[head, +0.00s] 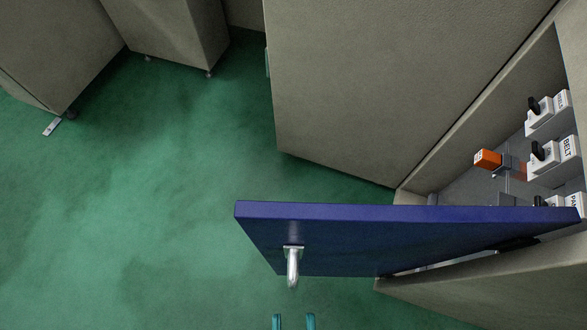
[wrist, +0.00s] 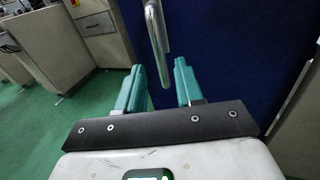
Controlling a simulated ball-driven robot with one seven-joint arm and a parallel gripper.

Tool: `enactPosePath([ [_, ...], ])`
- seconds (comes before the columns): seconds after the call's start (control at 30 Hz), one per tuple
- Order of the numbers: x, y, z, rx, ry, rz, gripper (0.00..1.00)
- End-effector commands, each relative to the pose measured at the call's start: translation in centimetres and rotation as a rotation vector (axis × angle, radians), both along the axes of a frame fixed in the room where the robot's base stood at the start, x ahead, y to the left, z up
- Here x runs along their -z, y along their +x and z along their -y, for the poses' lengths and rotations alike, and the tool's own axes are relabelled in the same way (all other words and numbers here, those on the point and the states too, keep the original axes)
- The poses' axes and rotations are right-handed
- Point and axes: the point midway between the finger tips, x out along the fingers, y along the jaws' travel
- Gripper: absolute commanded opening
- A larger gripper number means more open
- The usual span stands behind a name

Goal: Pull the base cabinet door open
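The blue cabinet door (head: 400,232) stands swung out from the grey cabinet, with part of the inside showing past its top edge. Its silver bar handle (head: 292,268) is near the door's left, free end. My gripper (head: 294,321) shows only as two teal fingertips at the bottom edge, below the handle in the picture. In the wrist view my gripper (wrist: 159,66) is open, with empty space between the fingers. The handle (wrist: 157,30) appears just beyond the fingertips against the blue door (wrist: 225,50); I see no grip on it.
Inside the cabinet are an orange block (head: 488,159) and labelled white switch units (head: 543,160). A tall grey cabinet body (head: 370,80) stands behind the door. Other grey cabinets (head: 170,30) are at upper left. The green floor (head: 150,200) left of the door is clear.

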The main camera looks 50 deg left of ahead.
Motion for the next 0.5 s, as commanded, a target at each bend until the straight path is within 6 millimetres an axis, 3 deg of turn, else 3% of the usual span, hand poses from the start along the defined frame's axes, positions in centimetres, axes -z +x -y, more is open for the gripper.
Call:
enactPosePath([
  [0.23,0.0,-2.3,2.7,-0.002,-0.004,0.000,0.36],
  [0.5,0.0,-2.8,3.5,0.001,0.001,0.000,0.36],
])
